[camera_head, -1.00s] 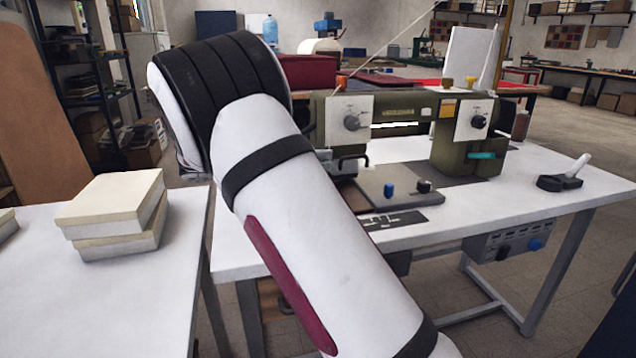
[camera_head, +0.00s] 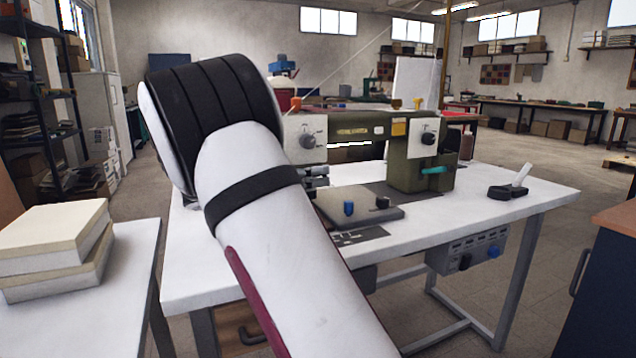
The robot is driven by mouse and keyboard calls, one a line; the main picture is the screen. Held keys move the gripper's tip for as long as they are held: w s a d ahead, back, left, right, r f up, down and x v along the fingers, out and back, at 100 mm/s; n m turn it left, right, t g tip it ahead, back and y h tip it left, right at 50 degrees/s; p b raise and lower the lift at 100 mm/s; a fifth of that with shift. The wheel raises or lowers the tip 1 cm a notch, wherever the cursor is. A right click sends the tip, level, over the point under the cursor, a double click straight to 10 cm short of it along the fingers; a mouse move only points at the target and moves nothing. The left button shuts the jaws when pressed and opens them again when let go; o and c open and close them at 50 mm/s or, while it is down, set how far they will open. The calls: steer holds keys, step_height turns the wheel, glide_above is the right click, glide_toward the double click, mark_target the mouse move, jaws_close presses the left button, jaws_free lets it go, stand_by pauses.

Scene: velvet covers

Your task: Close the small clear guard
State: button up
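An olive-green sewing machine (camera_head: 365,135) stands on a white table (camera_head: 480,218). Its white dial plates face me, and a grey bed plate (camera_head: 352,208) with a blue knob and a black knob lies in front of it. I cannot make out the small clear guard; the machine's left end, near the needle, is partly behind my arm. My white arm with black bands crosses the middle of the view. My gripper is not in view, so its state does not show.
A black-based tool with a white handle (camera_head: 508,188) lies at the table's right. A control box (camera_head: 466,251) hangs under the front edge. Stacked pale blocks (camera_head: 50,250) sit on another white table at left. A dark cabinet (camera_head: 605,290) stands at the right.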

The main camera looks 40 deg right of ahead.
steer(key=shift+s+d, duration=0.2)
steer(key=shift+d, duration=0.45)
